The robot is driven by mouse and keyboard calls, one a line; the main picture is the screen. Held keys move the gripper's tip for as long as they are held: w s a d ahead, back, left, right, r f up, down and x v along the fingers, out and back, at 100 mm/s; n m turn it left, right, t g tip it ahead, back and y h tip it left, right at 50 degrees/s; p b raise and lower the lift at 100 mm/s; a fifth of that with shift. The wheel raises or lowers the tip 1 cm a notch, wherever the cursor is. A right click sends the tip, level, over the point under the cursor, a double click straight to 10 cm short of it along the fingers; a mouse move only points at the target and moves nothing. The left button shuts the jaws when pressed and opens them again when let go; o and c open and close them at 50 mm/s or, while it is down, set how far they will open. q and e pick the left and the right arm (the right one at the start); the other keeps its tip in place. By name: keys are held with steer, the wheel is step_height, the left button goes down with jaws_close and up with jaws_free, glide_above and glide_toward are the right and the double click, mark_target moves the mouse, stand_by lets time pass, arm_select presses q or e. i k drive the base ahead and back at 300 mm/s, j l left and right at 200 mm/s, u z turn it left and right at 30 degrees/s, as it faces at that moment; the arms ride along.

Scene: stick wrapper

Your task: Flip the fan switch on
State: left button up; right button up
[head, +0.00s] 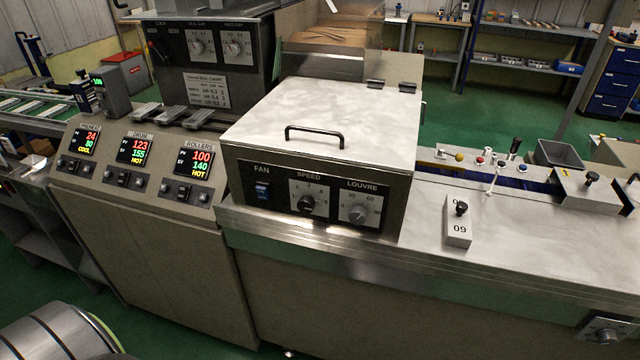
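The fan switch (262,191) is a small blue rocker under the word FAN. It sits at the left end of the dark front panel (275,215) of a cream box with a black lid handle. I cannot tell which way the rocker is tipped. To its right on the same panel are the SPEED knob (306,203) and the LOUVRE knob (358,212). Neither of my grippers shows in the head view.
A sloped console (140,205) with lit displays stands left of the box. A white block (458,228) with a black knob rests on the metal bench to the right. The space before the fan panel is clear. A metal roller (55,335) shows at the bottom left.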

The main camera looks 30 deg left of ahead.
mark_target(262, 192)
steer(key=u, duration=1.35)
